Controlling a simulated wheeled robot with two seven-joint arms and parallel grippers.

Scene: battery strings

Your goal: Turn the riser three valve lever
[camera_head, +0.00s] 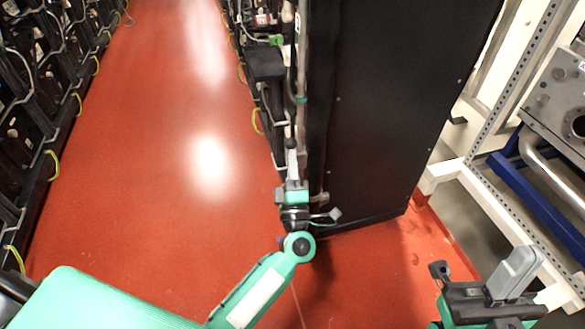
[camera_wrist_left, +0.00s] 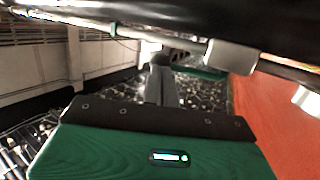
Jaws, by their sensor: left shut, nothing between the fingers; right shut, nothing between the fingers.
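My left gripper (camera_head: 291,150) points away from me beside the left edge of the tall black cabinet, close to a thin vertical pipe (camera_head: 301,75) with a green band. Its fingers are shut and empty. In the left wrist view the shut fingers (camera_wrist_left: 162,82) end just under a pale pipe, near a dark and green fitting (camera_wrist_left: 195,66). I cannot tell whether they touch it. I cannot tell which part is the riser three valve lever; a green piece (camera_head: 277,40) shows further back. My right gripper (camera_head: 515,272) is shut and empty at the lower right.
The black cabinet (camera_head: 390,100) fills the middle right. Black battery racks (camera_head: 40,90) with yellow-green cables line the left. The red floor aisle (camera_head: 170,130) between is clear. A white perforated frame (camera_head: 505,95) and a blue beam (camera_head: 535,200) with metal equipment stand at right.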

